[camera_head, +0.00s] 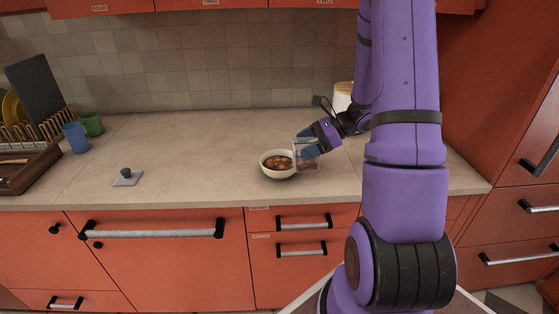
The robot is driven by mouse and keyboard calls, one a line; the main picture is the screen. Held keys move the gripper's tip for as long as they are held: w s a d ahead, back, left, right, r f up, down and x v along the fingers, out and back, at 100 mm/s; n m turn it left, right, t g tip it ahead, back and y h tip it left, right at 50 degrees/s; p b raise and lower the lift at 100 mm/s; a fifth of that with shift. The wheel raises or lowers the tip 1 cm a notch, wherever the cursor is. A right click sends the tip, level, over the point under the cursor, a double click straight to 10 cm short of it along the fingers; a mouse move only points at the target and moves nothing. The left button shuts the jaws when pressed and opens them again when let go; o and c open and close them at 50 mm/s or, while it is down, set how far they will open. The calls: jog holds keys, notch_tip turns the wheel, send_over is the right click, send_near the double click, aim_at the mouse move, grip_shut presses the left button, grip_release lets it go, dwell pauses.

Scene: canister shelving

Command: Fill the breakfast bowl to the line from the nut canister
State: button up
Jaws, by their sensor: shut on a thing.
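A cream bowl (267,169) stands upright on the counter near its front edge, with brown pieces (279,162) inside it. My gripper (309,148) is to the right of the bowl and shut on a clear canister (309,164). The canister is beside the bowl's right rim, partly hidden by my fingers. I cannot tell from this view how tilted it is or how much it holds. A line inside the bowl is too small to see. A grey square lid with a dark knob (126,177) lies on the counter to the left.
A dish rack (42,128) with plates, a brown tray (20,177), a blue cup (75,137) and a green cup (93,124) stand at the left. A white container (343,96) stands behind my arm. The counter (190,150) between lid and bowl is clear.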

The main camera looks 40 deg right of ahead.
jog(key=s+r, duration=0.4)
jog(key=shift+s+d, duration=0.3)
jog(key=shift+d, duration=0.15)
